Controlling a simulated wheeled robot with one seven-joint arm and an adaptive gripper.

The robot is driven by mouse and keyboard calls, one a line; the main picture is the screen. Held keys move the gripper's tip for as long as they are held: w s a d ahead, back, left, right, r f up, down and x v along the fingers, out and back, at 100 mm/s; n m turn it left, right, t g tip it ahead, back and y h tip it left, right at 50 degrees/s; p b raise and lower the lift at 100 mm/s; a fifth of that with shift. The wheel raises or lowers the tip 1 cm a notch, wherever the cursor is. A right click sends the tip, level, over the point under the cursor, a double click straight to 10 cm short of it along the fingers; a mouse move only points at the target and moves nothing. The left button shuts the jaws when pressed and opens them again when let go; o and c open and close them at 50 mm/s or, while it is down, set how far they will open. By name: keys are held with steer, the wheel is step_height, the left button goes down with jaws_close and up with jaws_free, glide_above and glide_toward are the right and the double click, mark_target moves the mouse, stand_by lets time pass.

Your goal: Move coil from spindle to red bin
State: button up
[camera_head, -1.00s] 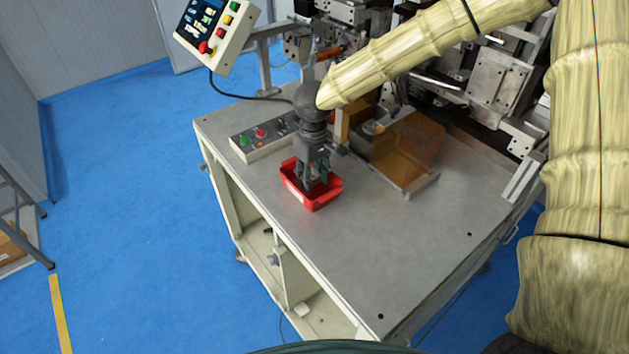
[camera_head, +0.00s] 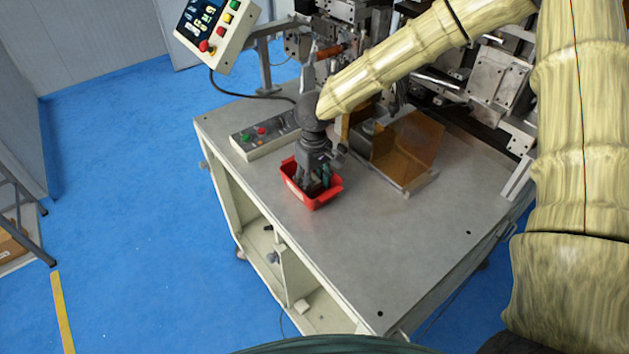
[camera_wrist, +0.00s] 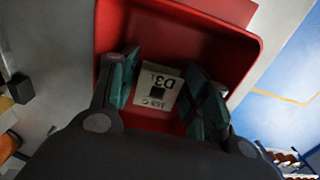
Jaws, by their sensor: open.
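The red bin (camera_head: 333,193) stands on the grey table top, and it fills much of the wrist view (camera_wrist: 235,45). My gripper (camera_head: 318,183) points down into the bin, and its fingertips are inside the rim. In the wrist view my gripper (camera_wrist: 160,82) is open, with green-padded fingers spread apart. I cannot make out a coil in either view. The spindle is not clearly seen behind my arm.
A control box with buttons (camera_head: 263,136) sits left of the bin. An orange transparent guard (camera_head: 410,147) stands to its right, with the winder machinery (camera_head: 495,75) behind. A button panel (camera_head: 215,25) hangs at upper left. The front table top (camera_head: 370,250) is clear.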

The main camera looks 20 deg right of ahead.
mark_target(314, 182)
step_height(314, 182, up, 12)
steer(key=b, duration=0.2)
stand_by(0.4)
steer(key=shift+r, duration=0.1)
steer(key=shift+d, duration=0.15)
